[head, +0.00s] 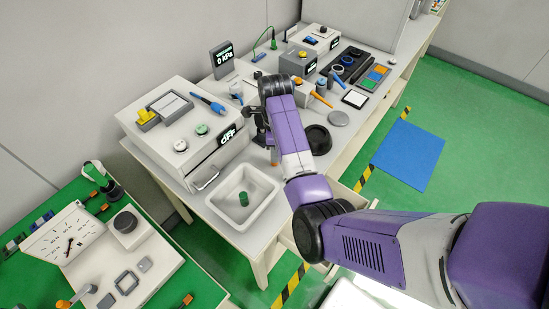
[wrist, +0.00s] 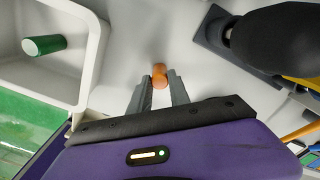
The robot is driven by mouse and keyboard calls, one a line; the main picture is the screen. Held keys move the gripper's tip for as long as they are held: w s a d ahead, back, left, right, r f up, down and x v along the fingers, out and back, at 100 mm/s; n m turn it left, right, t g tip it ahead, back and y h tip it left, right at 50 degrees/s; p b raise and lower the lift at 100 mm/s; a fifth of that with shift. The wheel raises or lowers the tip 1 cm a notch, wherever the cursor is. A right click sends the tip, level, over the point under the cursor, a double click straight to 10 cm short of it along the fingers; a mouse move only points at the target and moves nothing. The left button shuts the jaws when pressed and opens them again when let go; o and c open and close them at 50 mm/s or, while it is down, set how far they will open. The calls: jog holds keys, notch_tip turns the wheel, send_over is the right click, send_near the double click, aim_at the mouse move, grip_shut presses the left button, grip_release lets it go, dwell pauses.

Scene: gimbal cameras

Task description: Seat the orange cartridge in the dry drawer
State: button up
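The orange cartridge (wrist: 159,76) is a small cylinder between my gripper's fingertips in the wrist view. My gripper (wrist: 160,84) has a finger close against each side of it, with no clear gap, so it looks shut on the cartridge. In the head view my gripper (head: 266,140) is low over the white table, right of the white machine, and a bit of orange shows below it. The white machine (head: 185,125) has an "OFF" display and a front handle (head: 205,178). No drawer marked dry is readable, and I see no open compartment in that machine.
A white bin (head: 218,205) holding a green cylinder (head: 243,198) stands at the table's front, left of my gripper. A dark round object (head: 318,139) is close on the right. Several devices and tools crowd the table behind. A green bench (head: 60,190) stands at left.

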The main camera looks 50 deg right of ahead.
grip_shut()
